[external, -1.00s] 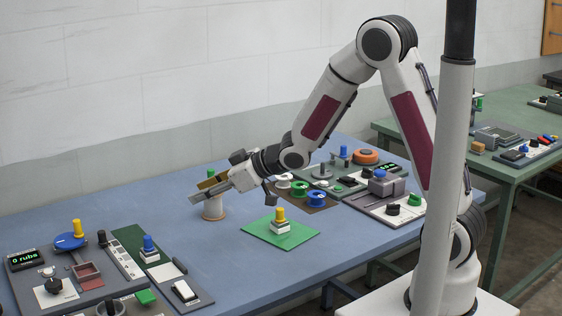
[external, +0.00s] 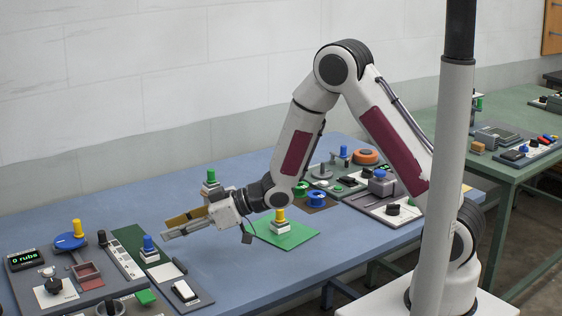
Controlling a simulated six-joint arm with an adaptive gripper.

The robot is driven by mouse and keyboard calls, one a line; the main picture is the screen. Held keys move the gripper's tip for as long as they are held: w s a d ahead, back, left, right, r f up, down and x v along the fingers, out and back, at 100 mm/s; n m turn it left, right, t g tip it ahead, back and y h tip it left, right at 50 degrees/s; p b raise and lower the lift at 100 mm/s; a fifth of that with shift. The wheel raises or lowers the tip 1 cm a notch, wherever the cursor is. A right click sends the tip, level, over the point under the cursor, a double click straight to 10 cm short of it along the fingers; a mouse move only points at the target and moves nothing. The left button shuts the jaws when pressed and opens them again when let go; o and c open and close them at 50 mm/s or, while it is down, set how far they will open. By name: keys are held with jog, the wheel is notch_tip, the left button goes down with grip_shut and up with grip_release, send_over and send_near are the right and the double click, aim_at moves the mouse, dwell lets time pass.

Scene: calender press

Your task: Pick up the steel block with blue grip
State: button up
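A block with a blue grip (external: 148,245) stands upright on the dark green strip at the left of the blue table. Its base looks pale grey. My gripper (external: 167,228) points left, with its fingertips a little to the right of and above this block, apart from it. The two fingers, one tan and one grey, look spread with nothing between them. A block with a yellow grip (external: 280,221) stands on a green mat (external: 302,237). A block with a green grip (external: 210,182) stands behind my gripper, its lower part hidden.
A panel with a blue disc (external: 66,242) and a "0 rubs" display (external: 25,259) lies at the far left. A white switch (external: 184,290) is in front of my gripper. Spools and a grey unit with a blue top (external: 380,176) stand at the right. The table's middle front is clear.

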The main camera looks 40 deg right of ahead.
aim_at(150, 237)
jog(key=shift+x, duration=1.25)
jog(key=shift+a, duration=0.15)
jog(key=shift+x, duration=2.5)
jog(key=shift+s+a, duration=0.15)
jog(key=shift+s, duration=0.05)
jog(key=shift+c, duration=0.4)
grip_shut()
